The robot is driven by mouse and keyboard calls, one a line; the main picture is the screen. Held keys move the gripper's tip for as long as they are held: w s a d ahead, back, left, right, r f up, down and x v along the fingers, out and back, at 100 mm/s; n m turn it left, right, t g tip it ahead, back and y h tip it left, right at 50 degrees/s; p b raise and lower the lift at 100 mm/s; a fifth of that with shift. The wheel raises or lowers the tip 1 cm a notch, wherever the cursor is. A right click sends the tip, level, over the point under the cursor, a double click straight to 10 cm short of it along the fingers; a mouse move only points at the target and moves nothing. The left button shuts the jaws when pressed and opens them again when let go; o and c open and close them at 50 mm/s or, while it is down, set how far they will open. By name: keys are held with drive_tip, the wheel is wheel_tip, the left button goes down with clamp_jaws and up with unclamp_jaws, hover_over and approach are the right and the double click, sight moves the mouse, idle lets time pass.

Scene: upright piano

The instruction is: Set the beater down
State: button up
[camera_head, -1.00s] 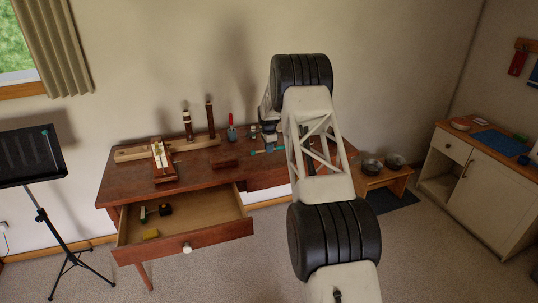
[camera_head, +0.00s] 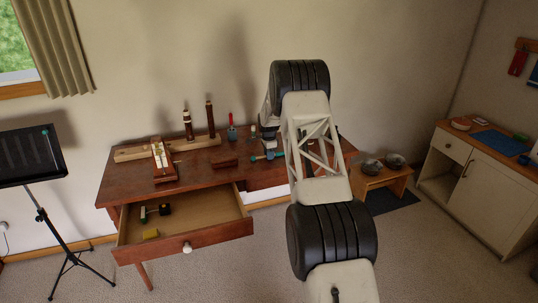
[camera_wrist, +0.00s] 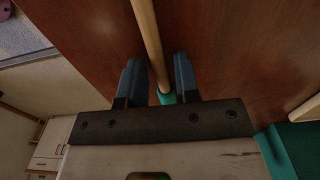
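The beater (camera_wrist: 150,40) shows in the wrist view as a pale wooden stick with a teal part at its lower end. It runs between the two blue fingers of my gripper (camera_wrist: 157,75), over the brown desk top (camera_wrist: 85,40). A gap shows on each side of the stick, so the fingers look open around it. I cannot tell whether the stick rests on the wood. In the head view, small blue and teal shapes mark my gripper (camera_head: 270,154) low over the desk (camera_head: 120,180); my arm hides part of that area.
The desk's drawer (camera_head: 220,234) is pulled out with small items inside. A stand with woodwind pieces (camera_head: 187,125), a wooden board instrument (camera_head: 162,160) and a brown block (camera_head: 224,163) are left of my gripper. A teal object (camera_wrist: 292,150) lies at lower right in the wrist view.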

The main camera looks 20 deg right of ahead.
drive_tip(key=shift+o, duration=0.5)
wheel_tip(320, 180, up, 12)
drive_tip(key=shift+r, duration=0.15)
idle(0.5)
drive_tip(key=shift+a, duration=0.1)
idle(0.5)
